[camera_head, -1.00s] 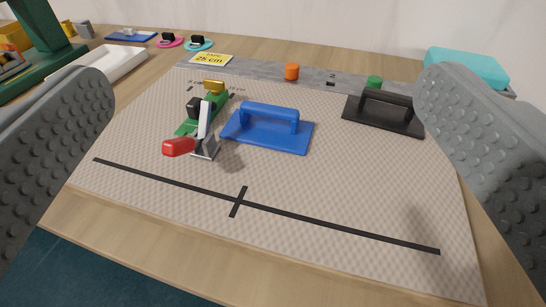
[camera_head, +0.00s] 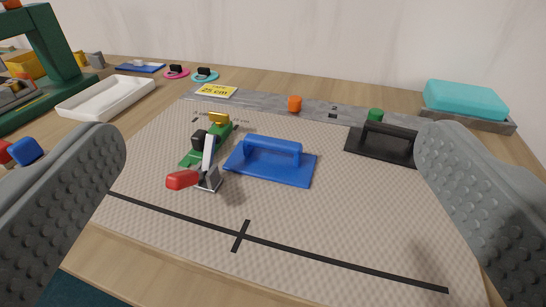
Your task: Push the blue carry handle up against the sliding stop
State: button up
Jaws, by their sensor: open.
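The blue carry handle (camera_head: 272,147) is a bar on a flat blue plate, lying on the beige textured mat (camera_head: 350,213) near the middle of the view. Just left of it is a green device with a black block, a yellow piece and a red-tipped lever (camera_head: 183,180); this may be the sliding stop, but I cannot be sure. A small gap seems to show between it and the blue plate. My gripper (camera_head: 275,200) is open and empty, its grey studded fingers wide apart at the left and right edges, nearer the camera than the handle.
A black handle on a plate (camera_head: 384,146) lies to the right. A grey strip with an orange peg (camera_head: 295,104), a green peg (camera_head: 375,115) and a yellow "25 cm" card (camera_head: 214,91) runs behind. A white tray (camera_head: 108,97) is at left, a teal block (camera_head: 465,99) at right. The front mat is clear.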

aim_at(309, 166)
dwell(0.3)
